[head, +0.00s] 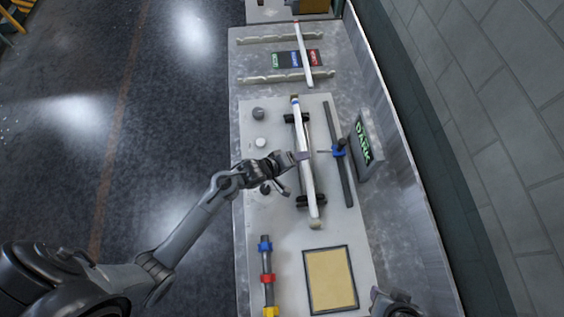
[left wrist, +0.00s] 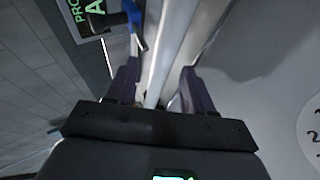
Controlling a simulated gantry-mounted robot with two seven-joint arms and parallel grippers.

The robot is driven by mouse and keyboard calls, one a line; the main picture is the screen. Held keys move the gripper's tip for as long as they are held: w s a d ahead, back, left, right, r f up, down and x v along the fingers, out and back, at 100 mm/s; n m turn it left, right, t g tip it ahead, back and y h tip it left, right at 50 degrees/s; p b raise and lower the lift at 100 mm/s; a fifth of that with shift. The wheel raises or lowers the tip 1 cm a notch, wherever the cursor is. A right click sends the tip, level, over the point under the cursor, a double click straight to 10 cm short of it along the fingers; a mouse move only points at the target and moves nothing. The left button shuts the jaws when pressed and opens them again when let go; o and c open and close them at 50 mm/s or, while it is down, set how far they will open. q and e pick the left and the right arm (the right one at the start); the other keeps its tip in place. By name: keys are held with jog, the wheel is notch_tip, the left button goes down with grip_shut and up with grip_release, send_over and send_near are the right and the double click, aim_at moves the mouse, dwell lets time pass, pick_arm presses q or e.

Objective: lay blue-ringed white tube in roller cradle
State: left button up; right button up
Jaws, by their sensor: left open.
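The blue-ringed white tube (head: 308,185) lies lengthwise along the roller cradle (head: 312,201), over its dark rollers, with the blue ring near its far end. It appears to rest on the rollers, though contact is hard to confirm. My left gripper (head: 302,156) is at the tube's middle, reaching in from the left. In the left wrist view, the open fingers (left wrist: 161,88) stand on either side of the tube (left wrist: 172,45), with a gap visible beside it. Only a dark part of my right arm shows at the head view's bottom edge.
A dark rail with a blue clamp (head: 338,151) and a lit sign (head: 364,141) stand right of the cradle. Another white tube (head: 303,55) lies across the far rack (head: 260,78). A banded post (head: 266,272) and tan pad (head: 330,280) occupy the near end.

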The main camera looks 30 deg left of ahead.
pick_arm(q)
jog(key=s+a+r+m+g+y, duration=0.1)
jog(key=s+a+r+m+g, duration=0.1)
jog(key=s, duration=0.6)
jog(key=s+a+r+m+g+y, duration=0.1)
jog(key=s+r+m+g+y, duration=0.1)
jog(key=s+m, duration=0.4)
jog(key=s+a+r+m+g+y, duration=0.2)
jog(key=s+r+m+g, duration=0.1)
jog(key=s, duration=0.8)
jog(key=shift+a+r+m+p, duration=0.3)
jog(key=shift+r+m, duration=0.1)
jog(key=shift+r, duration=0.4)
notch_tip(320, 180, up, 10)
jog(key=p, duration=1)
jog(key=shift+r, duration=0.1)
